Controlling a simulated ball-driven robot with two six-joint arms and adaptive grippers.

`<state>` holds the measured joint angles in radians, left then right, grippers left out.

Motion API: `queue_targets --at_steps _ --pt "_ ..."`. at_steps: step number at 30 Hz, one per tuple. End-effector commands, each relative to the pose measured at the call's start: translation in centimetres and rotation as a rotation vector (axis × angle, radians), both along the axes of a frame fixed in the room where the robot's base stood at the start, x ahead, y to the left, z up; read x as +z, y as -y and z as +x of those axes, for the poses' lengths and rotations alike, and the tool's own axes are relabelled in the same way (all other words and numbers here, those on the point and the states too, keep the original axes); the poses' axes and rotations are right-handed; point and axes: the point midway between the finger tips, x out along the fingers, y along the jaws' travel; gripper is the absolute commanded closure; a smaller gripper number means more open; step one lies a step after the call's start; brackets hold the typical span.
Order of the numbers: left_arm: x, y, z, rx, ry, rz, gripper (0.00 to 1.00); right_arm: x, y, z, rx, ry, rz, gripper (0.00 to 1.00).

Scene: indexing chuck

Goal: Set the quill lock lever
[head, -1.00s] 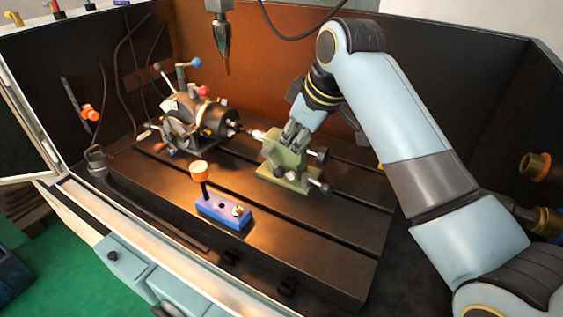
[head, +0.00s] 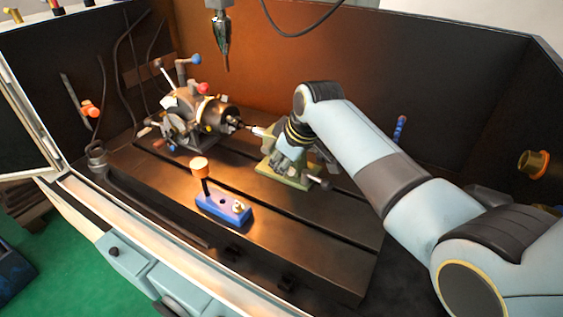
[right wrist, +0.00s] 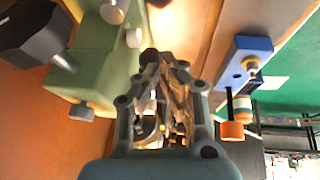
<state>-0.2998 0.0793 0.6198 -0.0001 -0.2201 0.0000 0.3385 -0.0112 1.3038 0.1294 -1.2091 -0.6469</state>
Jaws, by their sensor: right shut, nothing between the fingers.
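The green tailstock (head: 290,180) stands on the dark slotted table, its spindle pointing left at the chuck (head: 215,115). My right gripper (head: 287,163) is down in front of its upper part and hides much of it. In the right wrist view the fingers (right wrist: 165,62) are shut and empty beside the green body (right wrist: 95,75). A grey knob (right wrist: 80,111) sticks out from the green body. I cannot tell which part is the quill lock lever. My left gripper is not in view.
A blue block (head: 223,210) with an orange-topped post (head: 200,167) stands at the table's front. A spindle tool (head: 222,50) hangs above. The enclosure's front sill edges the table. The table's front right is clear.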

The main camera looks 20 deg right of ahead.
Motion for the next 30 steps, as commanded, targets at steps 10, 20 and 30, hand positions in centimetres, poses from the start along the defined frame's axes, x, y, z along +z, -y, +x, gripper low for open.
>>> queue_targets --at_steps 10,20,30 --pt "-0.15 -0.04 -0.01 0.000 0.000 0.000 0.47 -0.27 0.05 -0.01 -0.001 0.033 0.026 1.00" --pt "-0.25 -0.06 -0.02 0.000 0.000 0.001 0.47 -0.53 -0.05 0.02 0.000 0.070 0.056 1.00" --pt "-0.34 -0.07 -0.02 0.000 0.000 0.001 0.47 -0.94 -0.17 0.18 0.000 0.109 0.086 1.00"
